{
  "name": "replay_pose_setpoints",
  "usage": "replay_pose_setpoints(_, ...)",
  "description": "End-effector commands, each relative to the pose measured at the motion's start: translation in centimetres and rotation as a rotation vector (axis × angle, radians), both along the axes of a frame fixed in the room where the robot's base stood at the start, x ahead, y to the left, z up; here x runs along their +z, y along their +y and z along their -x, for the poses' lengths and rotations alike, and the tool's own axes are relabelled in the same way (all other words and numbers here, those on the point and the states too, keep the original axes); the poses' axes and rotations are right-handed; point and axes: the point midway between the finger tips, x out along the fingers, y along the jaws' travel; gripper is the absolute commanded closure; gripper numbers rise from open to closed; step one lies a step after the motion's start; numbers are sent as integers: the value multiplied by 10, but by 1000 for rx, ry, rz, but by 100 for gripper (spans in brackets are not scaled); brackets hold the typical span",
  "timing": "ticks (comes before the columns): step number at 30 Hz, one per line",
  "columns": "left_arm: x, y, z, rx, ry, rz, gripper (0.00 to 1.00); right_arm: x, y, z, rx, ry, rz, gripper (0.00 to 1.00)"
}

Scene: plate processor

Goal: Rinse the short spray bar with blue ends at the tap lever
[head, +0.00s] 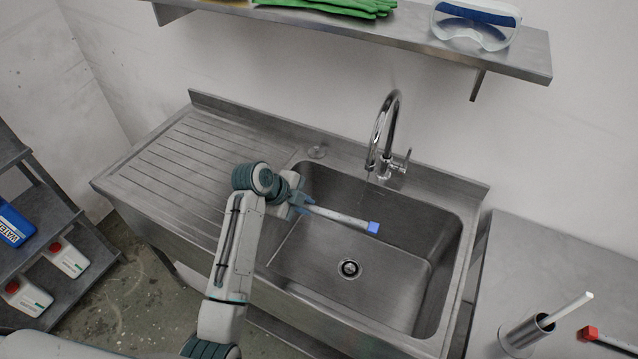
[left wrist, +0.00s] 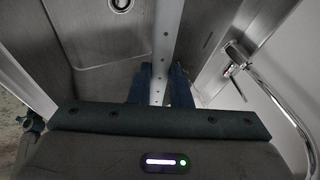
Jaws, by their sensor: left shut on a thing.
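The short spray bar (head: 340,215) is a pale grey rod with a blue end (head: 373,228) at its right. My left gripper (head: 302,203) is shut on it near its left end, and the bar reaches out over the sink basin. In the left wrist view the bar (left wrist: 164,45) shows a row of small holes and runs up between the two fingers (left wrist: 160,85). The tap (head: 384,135) is a curved chrome spout behind the basin, with its lever (head: 403,160) at the right. The tap also shows in the left wrist view (left wrist: 262,85). The bar is apart from the tap. My right gripper is out of view.
The steel sink basin (head: 430,270) has a round drain (head: 349,268). A ribbed drainboard (head: 165,160) lies to the left. A shelf (head: 420,38) with green gloves and goggles hangs above. A steel counter (head: 540,260) at the right holds a metal cup with a white rod.

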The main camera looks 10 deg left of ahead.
Motion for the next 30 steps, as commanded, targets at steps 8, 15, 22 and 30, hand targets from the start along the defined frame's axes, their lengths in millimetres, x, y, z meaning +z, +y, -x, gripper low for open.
replay_pose_setpoints(8,18,5,21,0,-2,0,100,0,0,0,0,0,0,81)
replay_pose_setpoints(15,29,8,34,-1,-2,1,100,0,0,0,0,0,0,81)
replay_pose_setpoints(22,29,8,34,0,-1,0,100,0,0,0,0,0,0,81)
replay_pose_setpoints(30,29,8,34,0,-1,0,100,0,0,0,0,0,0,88)
